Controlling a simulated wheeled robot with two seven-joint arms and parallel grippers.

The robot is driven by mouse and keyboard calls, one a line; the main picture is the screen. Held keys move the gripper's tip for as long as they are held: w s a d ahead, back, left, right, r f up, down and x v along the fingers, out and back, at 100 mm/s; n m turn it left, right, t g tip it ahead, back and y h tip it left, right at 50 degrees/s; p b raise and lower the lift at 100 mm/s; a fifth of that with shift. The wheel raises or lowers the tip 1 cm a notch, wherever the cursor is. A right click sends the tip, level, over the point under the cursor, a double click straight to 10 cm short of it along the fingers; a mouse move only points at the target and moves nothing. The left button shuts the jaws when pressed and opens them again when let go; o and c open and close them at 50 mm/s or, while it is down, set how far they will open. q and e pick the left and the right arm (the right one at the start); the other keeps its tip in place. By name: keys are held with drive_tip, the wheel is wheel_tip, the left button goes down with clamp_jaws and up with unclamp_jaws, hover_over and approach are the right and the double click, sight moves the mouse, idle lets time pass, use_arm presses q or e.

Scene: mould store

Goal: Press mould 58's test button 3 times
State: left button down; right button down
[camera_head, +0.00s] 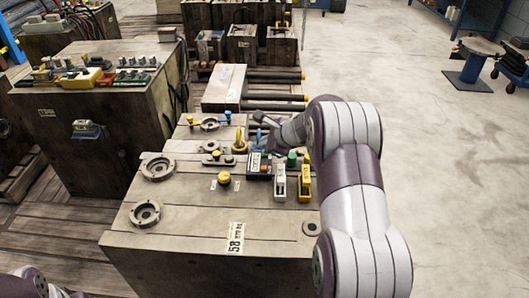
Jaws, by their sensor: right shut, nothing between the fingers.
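Mould 58 (185,215) is a large block with a flat top, in the middle of the view. Its white label (236,238) reads 58. On its top are a yellow round knob (224,178), a green button-like part (292,158), and a dark box with a pale face (258,166). I cannot tell which is the test button. My right arm reaches in from the right. My right gripper (270,146) is shut and empty, low over the fittings near the dark box. The arm partly hides it, and contact is unclear. My left arm shows only at the bottom left corner, its gripper out of sight.
Metal rings (158,167) sit at the mould's left. Another block with fittings (90,130) stands to the left. Bars (275,90) lie behind. Open floor (455,180) is at the right.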

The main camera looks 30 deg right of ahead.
drive_tip(key=shift+f, duration=0.1)
idle(0.7)
drive_tip(key=shift+f+b, duration=0.3)
drive_tip(key=shift+b, duration=0.15)
drive_tip(key=shift+f+b, duration=0.45)
drive_tip(key=shift+b, duration=0.05)
idle(0.4)
idle(0.4)
drive_tip(key=shift+r+p, duration=0.75)
drive_tip(key=shift+r, duration=0.1)
wheel_tip(320, 180, up, 5)
drive_tip(key=p, duration=0.4)
